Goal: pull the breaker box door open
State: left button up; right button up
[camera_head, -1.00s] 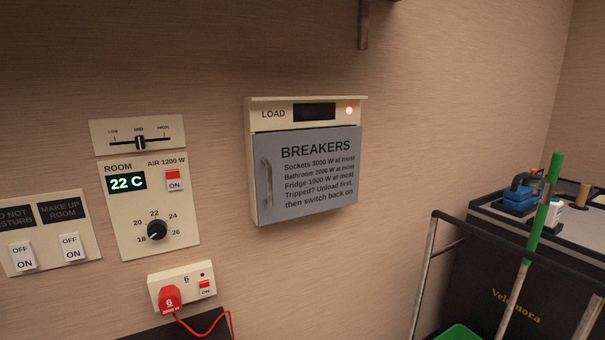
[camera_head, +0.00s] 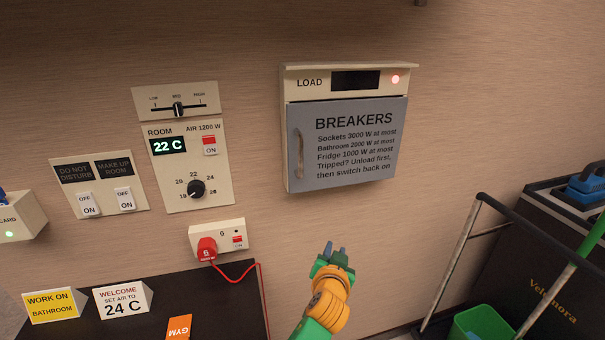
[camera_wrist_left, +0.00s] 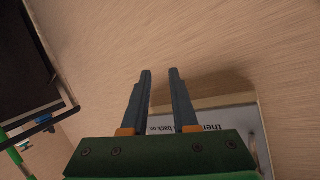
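The breaker box (camera_head: 345,127) is on the wall, with a cream frame and a grey door (camera_head: 350,175) lettered "BREAKERS". The door is shut. Its vertical bar handle (camera_head: 299,155) is on the left side. My left gripper (camera_head: 336,249) is below the box, apart from the door and handle, with its fingers pointing up. In the left wrist view its two fingers (camera_wrist_left: 160,72) are apart with nothing between them. The box (camera_wrist_left: 238,118) shows partly behind the right finger there, its lettering upside down. My right gripper is not in view.
A room control panel (camera_head: 188,165) and a socket with a red plug (camera_head: 207,249) are left of the box. A dark counter (camera_head: 225,300) with small signs is at lower left. A cart with a metal rail (camera_head: 450,265) and green bin stands right. The wall around the handle is clear.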

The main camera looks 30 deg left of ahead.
pick_arm(q)
notch_tip(320, 180, up, 11)
jog(key=a+n+t+y, duration=0.1)
jog(key=a+n+y, duration=0.1)
jog(key=n+y+p, duration=0.2)
jog(key=n+y, duration=0.2)
jog(key=n, duration=0.1)
send_near(301, 155)
jog(key=x, duration=0.4)
jog(key=p+x, duration=0.2)
jog(key=x, duration=0.4)
jog(key=shift+w+a, duration=0.25)
jog(key=shift+a, duration=0.05)
jog(key=shift+s+d+r, duration=0.1)
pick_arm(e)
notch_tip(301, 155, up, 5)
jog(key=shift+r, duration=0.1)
pick_arm(q)
grip_shut()
